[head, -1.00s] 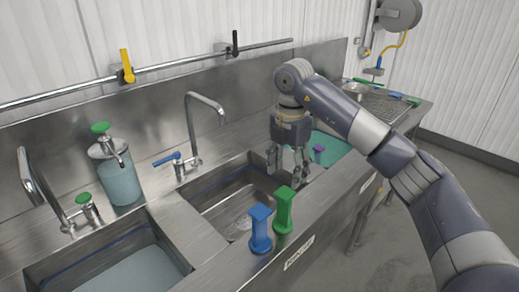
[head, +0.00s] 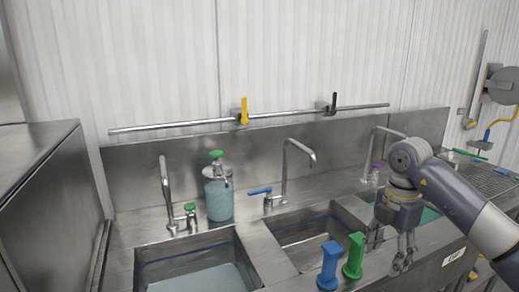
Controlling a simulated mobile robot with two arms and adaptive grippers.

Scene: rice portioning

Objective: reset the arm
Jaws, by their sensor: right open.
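My right gripper (head: 389,254) hangs with its fingers pointing down and apart, near the front of the steel sink counter (head: 425,238). It is open, and I see nothing between its fingers. My right arm (head: 452,196) comes in from the right edge and is bent at the wrist. The gripper is just right of a green upright block (head: 353,256) and a blue one (head: 330,266); it appears apart from both. The gripper and wrist hide part of the right basin with teal contents (head: 428,215). My left gripper is not in view.
Left basin (head: 195,272) holds pale water; the middle basin (head: 306,230) is beside it. Taps, a teal dispenser bottle (head: 219,200) and a rail (head: 290,115) line the back. A steel cabinet (head: 50,190) stands at the left, a hose reel (head: 503,86) far right.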

